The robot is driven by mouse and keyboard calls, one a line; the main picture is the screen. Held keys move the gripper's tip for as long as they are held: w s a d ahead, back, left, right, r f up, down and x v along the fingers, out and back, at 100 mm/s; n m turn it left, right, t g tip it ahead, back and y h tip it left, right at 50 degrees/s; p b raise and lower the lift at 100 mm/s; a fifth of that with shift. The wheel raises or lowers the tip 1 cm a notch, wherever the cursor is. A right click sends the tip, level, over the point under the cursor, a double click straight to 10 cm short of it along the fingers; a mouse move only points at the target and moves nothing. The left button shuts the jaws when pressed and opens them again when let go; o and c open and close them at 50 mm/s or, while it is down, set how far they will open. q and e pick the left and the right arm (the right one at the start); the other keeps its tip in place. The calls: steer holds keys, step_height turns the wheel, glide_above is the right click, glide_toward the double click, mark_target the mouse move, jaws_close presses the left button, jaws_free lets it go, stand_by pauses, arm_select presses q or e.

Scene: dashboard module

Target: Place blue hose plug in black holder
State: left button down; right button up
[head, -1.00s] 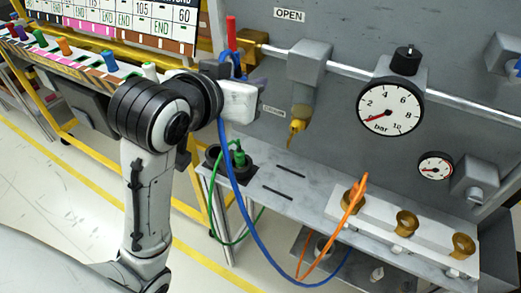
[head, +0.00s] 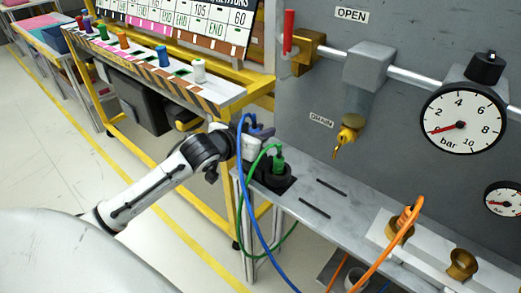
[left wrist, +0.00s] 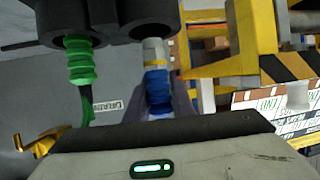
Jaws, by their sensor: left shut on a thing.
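The blue hose plug (left wrist: 158,88) has a ribbed blue body and a pale metal tip in the left wrist view. My left gripper (head: 262,134) is shut on it, and its fingers flank the blue body. The plug's tip meets the edge of an opening in the black holder (left wrist: 108,14) in that view; I cannot tell whether it is inside. The black holder (head: 274,182) sits on the grey shelf in the head view. A green plug (head: 278,163) stands in the holder beside my gripper; it also shows in the left wrist view (left wrist: 80,62). My right gripper is not in view.
The blue hose (head: 252,205) and green hose (head: 253,178) hang over the shelf's left end. A grey panel with a gauge (head: 462,121) and brass drain valve (head: 346,135) rises behind. An orange hose (head: 396,250) is plugged at right. A yellow frame (head: 231,205) stands close left.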

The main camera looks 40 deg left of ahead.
arm_select(q)
steer(key=shift+f+b, duration=0.3)
steer(key=shift+f, duration=1.9)
steer(key=shift+f, duration=0.15)
steer(key=c, duration=1.5)
jaws_free()
steer(key=shift+c, duration=0.2)
